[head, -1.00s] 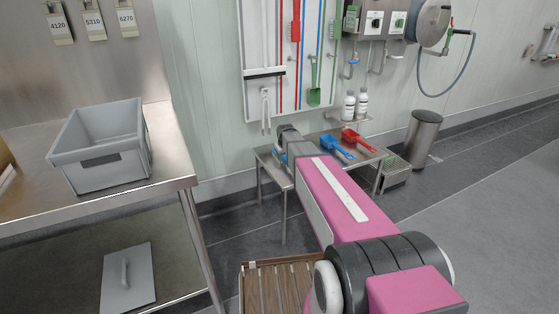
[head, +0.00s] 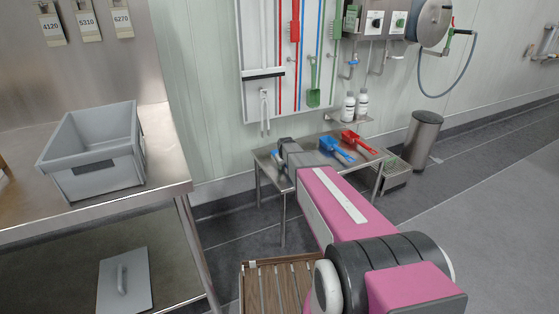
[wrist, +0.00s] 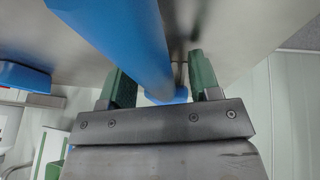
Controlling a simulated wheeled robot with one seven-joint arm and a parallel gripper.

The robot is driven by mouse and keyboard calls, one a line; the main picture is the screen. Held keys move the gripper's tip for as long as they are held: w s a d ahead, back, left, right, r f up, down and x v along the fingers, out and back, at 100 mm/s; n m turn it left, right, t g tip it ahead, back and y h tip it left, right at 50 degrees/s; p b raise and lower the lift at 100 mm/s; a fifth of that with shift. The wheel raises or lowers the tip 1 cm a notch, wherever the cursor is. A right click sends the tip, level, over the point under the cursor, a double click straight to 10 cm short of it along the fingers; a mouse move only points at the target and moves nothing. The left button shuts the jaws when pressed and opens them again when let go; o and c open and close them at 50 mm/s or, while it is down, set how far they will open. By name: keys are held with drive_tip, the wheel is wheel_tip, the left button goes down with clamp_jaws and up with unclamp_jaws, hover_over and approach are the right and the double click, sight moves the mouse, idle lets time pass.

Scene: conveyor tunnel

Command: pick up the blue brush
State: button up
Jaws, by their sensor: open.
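The blue brush (wrist: 145,50) shows in the wrist view as a long blue bar running from the upper left down to between my gripper's fingers. My gripper (wrist: 160,82) is open, with one green finger on each side of the bar. I cannot tell whether either finger touches it. In the head view, a small blue part of the brush (head: 278,158) shows at the left end of the steel table (head: 263,157), beside my wrist. My wrist and arm hide the rest of the brush and the fingertips there.
A blue scoop (head: 336,148) and a red scoop (head: 359,143) lie on the table to the right of my wrist. White bottles (head: 349,107) stand on a wall shelf behind. A grey bin (head: 93,155) sits on the left counter. A slatted wooden piece (head: 270,287) is below my arm.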

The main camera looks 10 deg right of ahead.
clamp_jaws()
drive_tip(key=shift+r, duration=0.15)
wheel_tip(320, 180, up, 4)
drive_tip(key=shift+s+a+r, duration=0.1)
drive_tip(key=shift+s+r, duration=0.05)
drive_tip(key=shift+r, duration=0.05)
drive_tip(key=s+a+r, duration=0.4)
drive_tip(key=a+r, duration=0.2)
drive_tip(key=a, duration=0.4)
drive_tip(key=shift+s+a+r, duration=0.2)
drive_tip(key=shift+a, duration=0.05)
drive_tip(key=c, duration=0.9)
unclamp_jaws()
clamp_jaws()
